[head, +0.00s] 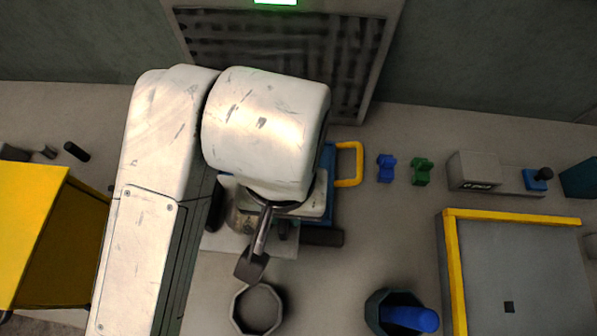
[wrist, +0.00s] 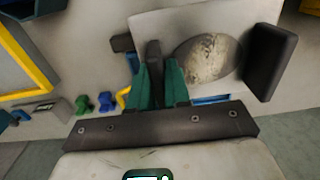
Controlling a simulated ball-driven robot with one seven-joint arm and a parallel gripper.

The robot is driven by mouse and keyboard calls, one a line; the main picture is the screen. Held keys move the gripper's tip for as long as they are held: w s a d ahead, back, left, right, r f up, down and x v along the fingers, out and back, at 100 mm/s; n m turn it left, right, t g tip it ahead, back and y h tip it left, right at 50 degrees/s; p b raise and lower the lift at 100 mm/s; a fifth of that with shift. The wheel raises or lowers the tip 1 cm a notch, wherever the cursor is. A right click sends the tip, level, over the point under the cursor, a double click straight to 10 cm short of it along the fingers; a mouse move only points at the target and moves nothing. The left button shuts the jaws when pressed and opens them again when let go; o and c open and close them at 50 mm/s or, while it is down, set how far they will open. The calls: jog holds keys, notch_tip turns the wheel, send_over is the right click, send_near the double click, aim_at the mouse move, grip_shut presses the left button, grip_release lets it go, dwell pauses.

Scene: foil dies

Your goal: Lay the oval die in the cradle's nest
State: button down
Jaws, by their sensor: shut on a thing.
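The exact contact is hard to make out. In the head view my wrist hides most of the work spot. A blue frame with a yellow handle (head: 349,164) stands partly behind my wrist; it looks like the cradle, but I cannot make out its nest. The yellow handle also shows in the wrist view (wrist: 123,97).
A grey octagonal cup (head: 257,308) stands at the front, with a dark cup (head: 374,308) holding a blue thing to its right. A yellow-edged tray (head: 520,265) lies at right. Small blue (head: 386,167) and green (head: 421,171) pieces stand behind. A yellow box (head: 30,230) is at left.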

jog(key=w+f, duration=0.2)
jog(key=w, duration=0.1)
jog(key=w+d+f+p, duration=0.1)
jog(key=w+f, duration=0.2)
jog(key=w, duration=0.1)
jog(key=w+f+p, duration=0.1)
jog(key=w+f, duration=0.2)
jog(key=w, duration=0.1)
jog(key=shift+w+d, duration=0.15)
jog(key=shift+w, duration=0.05)
jog(key=shift+w+f, duration=0.35)
jog(key=shift+f, duration=0.1)
jog(key=shift+w+f+p, duration=0.1)
jog(key=shift+f+p, duration=0.45)
jog(key=shift+f, duration=1.1)
jog(key=shift+f, duration=0.15)
jog(key=c, duration=1.1)
grip_release()
